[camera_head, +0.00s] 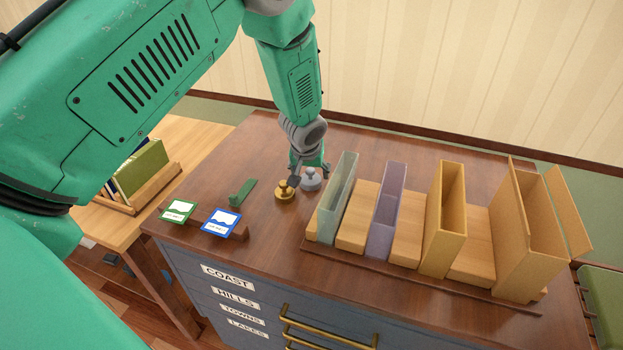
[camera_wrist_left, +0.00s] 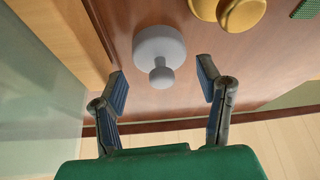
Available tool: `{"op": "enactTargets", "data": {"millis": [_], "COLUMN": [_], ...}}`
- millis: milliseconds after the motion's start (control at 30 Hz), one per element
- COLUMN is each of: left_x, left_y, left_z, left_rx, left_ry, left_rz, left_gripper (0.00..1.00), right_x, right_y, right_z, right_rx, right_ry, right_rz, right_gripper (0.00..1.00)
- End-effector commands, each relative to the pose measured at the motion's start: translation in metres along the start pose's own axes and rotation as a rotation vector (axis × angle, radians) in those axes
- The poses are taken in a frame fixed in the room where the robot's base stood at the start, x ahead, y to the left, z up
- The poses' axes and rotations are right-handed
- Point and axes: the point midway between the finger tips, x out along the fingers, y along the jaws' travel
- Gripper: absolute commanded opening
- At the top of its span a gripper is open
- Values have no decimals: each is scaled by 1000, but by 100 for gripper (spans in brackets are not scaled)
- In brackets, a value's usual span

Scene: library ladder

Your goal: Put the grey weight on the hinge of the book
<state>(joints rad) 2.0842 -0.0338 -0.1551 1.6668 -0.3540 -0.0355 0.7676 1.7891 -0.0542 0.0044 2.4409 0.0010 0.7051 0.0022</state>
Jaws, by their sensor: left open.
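The grey weight (camera_head: 311,180), a round disc with a knob, stands on the brown cabinet top just left of the row of upright cases. It also shows in the left wrist view (camera_wrist_left: 159,48). My left gripper (camera_head: 308,167) is at the weight from behind and above. In the left wrist view its two fingers (camera_wrist_left: 160,76) are spread, with the knob between their tips and a gap on each side. A green book (camera_head: 140,168) stands in a wooden holder on the lower table at left. I cannot make out a book hinge. My right gripper is not in view.
A gold weight (camera_head: 284,191) stands close beside the grey one. A pale green case (camera_head: 337,200), a purple case (camera_head: 386,215) and yellow cases (camera_head: 444,220) rise on the right. A green tool (camera_head: 241,192) and two cards (camera_head: 221,222) lie left. The front-middle top is clear.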

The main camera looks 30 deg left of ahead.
Motion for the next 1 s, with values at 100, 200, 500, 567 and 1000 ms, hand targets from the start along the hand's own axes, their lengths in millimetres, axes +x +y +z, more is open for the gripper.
{"op": "enactTargets", "data": {"millis": [100, 200, 500, 567, 1000], "left_x": [17, 25, 26, 27, 17], "left_y": [0, 0, 2, 2, 1], "left_z": [0, 0, 0, 0, -6], "left_rx": [1, 1, 2, 2, -1], "left_ry": [-1, 1, 3, 2, 7], "left_rz": [-1, -1, -2, -2, 1], "left_gripper": [60, 60, 46, 25, 0], "right_x": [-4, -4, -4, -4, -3], "right_y": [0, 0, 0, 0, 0], "right_z": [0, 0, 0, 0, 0], "right_rx": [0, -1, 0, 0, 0], "right_ry": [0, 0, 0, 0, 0], "right_rz": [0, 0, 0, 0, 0], "right_gripper": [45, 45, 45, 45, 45]}}
